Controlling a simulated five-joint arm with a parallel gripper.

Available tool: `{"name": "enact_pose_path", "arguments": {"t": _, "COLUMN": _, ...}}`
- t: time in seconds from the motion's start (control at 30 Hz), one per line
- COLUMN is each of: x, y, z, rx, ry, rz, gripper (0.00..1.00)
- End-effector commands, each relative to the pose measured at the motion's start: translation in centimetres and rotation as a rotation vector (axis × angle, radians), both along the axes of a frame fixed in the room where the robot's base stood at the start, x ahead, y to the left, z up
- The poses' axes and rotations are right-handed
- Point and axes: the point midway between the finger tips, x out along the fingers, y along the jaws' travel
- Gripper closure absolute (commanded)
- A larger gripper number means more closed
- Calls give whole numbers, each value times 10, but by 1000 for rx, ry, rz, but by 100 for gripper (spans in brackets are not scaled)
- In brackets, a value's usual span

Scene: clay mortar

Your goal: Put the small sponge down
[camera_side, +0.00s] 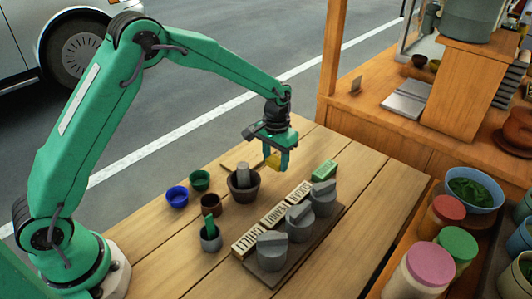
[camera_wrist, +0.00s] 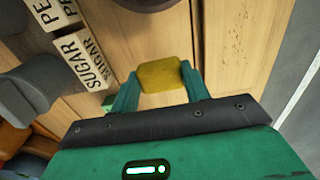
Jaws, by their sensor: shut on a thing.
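A small yellow sponge (camera_side: 273,160) is held between the fingers of my green gripper (camera_side: 285,160) in the side view. In the wrist view the sponge (camera_wrist: 161,74) sits between the two green fingertips of my gripper (camera_wrist: 158,88). The gripper is shut on it, above the wooden table (camera_side: 170,235), right of the clay mortar (camera_side: 243,184) with its grey pestle. In the side view a finger covers part of the sponge. I cannot tell the exact gap between the sponge and the table.
A rack with grey lidded jars (camera_side: 299,220) and labels for chilli, peanut and sugar stands to the front right. A green block (camera_side: 324,170) lies beyond it. Blue (camera_side: 177,196), green (camera_side: 200,180) and brown bowls (camera_side: 216,204) and a small grey pot (camera_side: 210,238) stand left of the mortar.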

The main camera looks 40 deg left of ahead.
Motion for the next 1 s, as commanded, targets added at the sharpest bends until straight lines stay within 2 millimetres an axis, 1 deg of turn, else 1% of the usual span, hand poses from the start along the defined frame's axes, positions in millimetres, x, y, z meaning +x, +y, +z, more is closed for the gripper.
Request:
{"name": "enact_pose_path", "arguments": {"t": 0.2, "x": -1, "y": 0, "z": -25, "rx": 1, "ry": 4, "rz": 0, "gripper": 79}}
{"name": "enact_pose_path", "arguments": {"t": 0.3, "x": -1, "y": 0, "z": -33, "rx": 0, "ry": 3, "rz": 0, "gripper": 79}}
{"name": "enact_pose_path", "arguments": {"t": 0.4, "x": -1, "y": 0, "z": -37, "rx": 0, "ry": 2, "rz": 0, "gripper": 79}}
{"name": "enact_pose_path", "arguments": {"t": 0.8, "x": -1, "y": 0, "z": -40, "rx": 0, "ry": 1, "rz": 0, "gripper": 79}}
{"name": "enact_pose_path", "arguments": {"t": 0.83, "x": -1, "y": 0, "z": -39, "rx": 0, "ry": 0, "rz": 0, "gripper": 48}}
{"name": "enact_pose_path", "arguments": {"t": 0.9, "x": -1, "y": 0, "z": -39, "rx": 0, "ry": 0, "rz": 0, "gripper": 34}}
{"name": "enact_pose_path", "arguments": {"t": 0.93, "x": -1, "y": 0, "z": -39, "rx": 0, "ry": 0, "rz": 0, "gripper": 32}}
{"name": "enact_pose_path", "arguments": {"t": 1.0, "x": -1, "y": 0, "z": -39, "rx": 0, "ry": 1, "rz": 0, "gripper": 32}}
